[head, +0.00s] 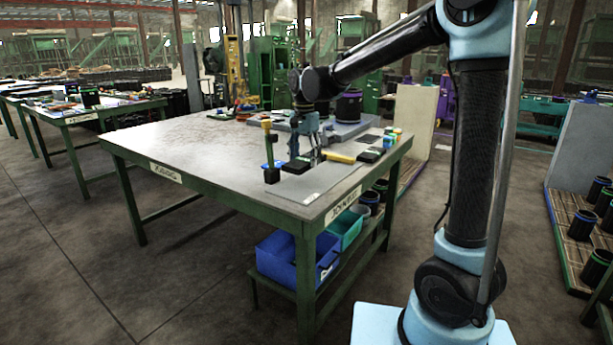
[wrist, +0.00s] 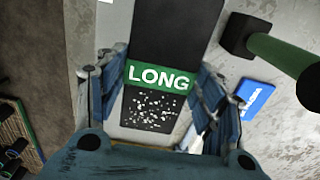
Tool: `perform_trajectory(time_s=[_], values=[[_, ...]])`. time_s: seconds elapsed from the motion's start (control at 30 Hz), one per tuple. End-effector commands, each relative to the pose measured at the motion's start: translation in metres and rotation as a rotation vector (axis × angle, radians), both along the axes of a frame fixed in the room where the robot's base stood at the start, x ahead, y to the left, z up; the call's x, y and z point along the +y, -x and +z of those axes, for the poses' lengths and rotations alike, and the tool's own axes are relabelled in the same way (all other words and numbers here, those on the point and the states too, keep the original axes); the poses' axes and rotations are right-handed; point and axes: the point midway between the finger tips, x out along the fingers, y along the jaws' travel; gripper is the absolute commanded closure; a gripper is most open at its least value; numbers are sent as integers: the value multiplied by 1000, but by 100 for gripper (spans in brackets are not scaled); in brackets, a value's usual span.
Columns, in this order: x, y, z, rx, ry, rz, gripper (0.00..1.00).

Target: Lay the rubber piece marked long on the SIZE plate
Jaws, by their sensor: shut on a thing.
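The rubber piece marked LONG (wrist: 170,35) is a flat black strip with a green LONG band and a speckled patch below it, in the wrist view. My gripper (wrist: 158,82) has one finger on each side of the strip and is shut on it around the green band. In the head view my gripper (head: 313,152) is low over the near right part of the table, and the strip cannot be clearly told from other dark pieces there. A pale grey surface shows beside the strip in the wrist view. I cannot read SIZE on any plate.
A green-handled mallet (wrist: 278,55) and a blue card (wrist: 256,98) are right of the strip in the wrist view. The green-framed table (head: 190,145) is bare on its left side.

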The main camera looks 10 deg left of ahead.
Motion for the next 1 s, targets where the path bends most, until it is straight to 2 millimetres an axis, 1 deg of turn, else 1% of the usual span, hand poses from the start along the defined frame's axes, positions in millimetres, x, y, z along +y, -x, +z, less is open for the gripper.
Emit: perform_trajectory(time_s=[0.03,0.1,0.27,0.33,0.5,0.57,0.63,0.93,0.97,1.0], values=[[0,-1,-7,0,0,-1,70],[-1,-1,-14,0,0,-2,70],[-2,-2,-22,0,0,-4,70],[-3,-2,-29,0,0,-5,70],[-4,-3,-52,0,0,-7,70],[-4,-3,-58,0,0,-7,70],[-4,-3,-60,0,0,-7,70],[-5,-3,-62,0,0,-7,70],[-5,-3,-62,0,0,-7,31],[-5,-3,-62,0,0,-7,22]])
